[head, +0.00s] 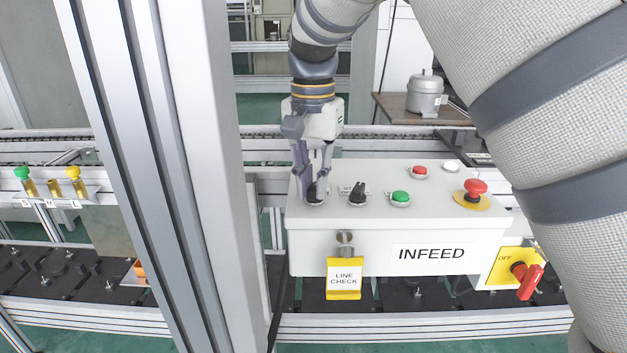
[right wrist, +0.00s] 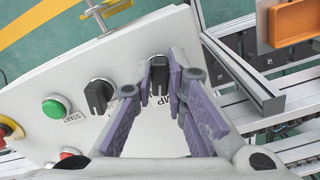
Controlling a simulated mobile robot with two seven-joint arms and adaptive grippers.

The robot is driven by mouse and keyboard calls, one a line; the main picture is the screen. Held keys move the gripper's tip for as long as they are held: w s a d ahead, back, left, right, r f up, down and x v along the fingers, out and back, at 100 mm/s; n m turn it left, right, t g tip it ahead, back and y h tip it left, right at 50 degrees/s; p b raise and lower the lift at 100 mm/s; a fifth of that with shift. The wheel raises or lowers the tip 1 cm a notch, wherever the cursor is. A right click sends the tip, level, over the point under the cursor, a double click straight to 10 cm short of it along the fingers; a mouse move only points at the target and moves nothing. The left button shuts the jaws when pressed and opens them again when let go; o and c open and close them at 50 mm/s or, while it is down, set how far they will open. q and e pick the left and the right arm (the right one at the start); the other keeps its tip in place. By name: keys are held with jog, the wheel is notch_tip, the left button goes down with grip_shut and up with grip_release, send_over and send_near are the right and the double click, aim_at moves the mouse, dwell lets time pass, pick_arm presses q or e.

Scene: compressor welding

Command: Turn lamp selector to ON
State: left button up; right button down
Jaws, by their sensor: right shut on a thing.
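The lamp selector (head: 314,195) is a black knob at the left end of the white INFEED control box (head: 380,230). In the right wrist view the lamp selector (right wrist: 158,77) stands between my fingertips, with part of a label ending in "MP" beside it. My right gripper (head: 318,182) comes down from above and is shut on the knob. The fingers partly hide the knob and its markings in the head view, so I cannot read its setting. My left gripper is not in view.
A second black selector (head: 357,193) sits just right of the lamp selector. Green (head: 400,198) and red (head: 420,171) buttons and a red emergency stop (head: 474,189) are farther right. A red OFF switch (head: 528,279) is on the box's side. A grey post (head: 190,170) stands left.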

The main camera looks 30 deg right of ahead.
aim_at(313, 188)
jog(key=shift+r, duration=0.1)
dwell(0.4)
jog(key=c, duration=1.6)
grip_release()
notch_tip(313, 188, up, 12)
